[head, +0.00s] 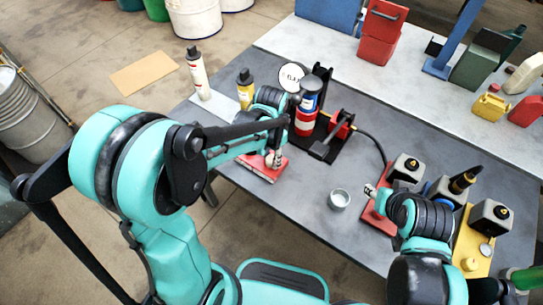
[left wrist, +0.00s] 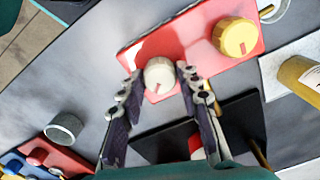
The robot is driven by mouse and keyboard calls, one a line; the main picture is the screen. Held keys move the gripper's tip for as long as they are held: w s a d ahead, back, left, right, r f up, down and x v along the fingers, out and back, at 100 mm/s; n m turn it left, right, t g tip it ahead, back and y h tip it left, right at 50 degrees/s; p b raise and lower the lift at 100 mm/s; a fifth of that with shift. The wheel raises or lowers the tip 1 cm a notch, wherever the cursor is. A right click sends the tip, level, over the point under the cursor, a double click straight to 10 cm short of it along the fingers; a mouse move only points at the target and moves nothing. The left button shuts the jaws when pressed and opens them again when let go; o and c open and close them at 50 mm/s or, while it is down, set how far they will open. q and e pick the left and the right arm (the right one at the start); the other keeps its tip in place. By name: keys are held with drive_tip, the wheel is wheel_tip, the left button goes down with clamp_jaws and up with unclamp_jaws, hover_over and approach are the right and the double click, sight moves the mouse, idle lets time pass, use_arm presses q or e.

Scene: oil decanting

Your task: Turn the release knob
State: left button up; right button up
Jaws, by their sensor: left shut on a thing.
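A red panel (head: 262,171) lies on the grey table and carries a white knob (left wrist: 159,75) with a red mark and a yellow knob (left wrist: 235,37) with a red mark. No label shows which is the release knob. My left gripper (head: 273,158) is at the panel; in the left wrist view its fingertips (left wrist: 159,70) stand on either side of the white knob, shut on it. In the head view the arm hides much of the panel and the knobs. My right gripper (head: 371,190) is over another red plate (head: 376,219) at right; its jaw opening is unclear.
A small metal cup (head: 339,199) stands between the grippers. Behind my left gripper are a red-and-blue canister (head: 306,115) and a black stand. A white bottle (head: 198,75) stands at the left. Boxes with black knobs (head: 407,166) crowd the right.

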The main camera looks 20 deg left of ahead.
sight(271, 159)
use_arm(q)
drive_tip(key=m, duration=0.3)
drive_tip(key=shift+m, duration=2.2)
drive_tip(key=o, duration=1.1)
drive_tip(key=shift+o, duration=0.2)
wheel_tip(271, 159, up, 12)
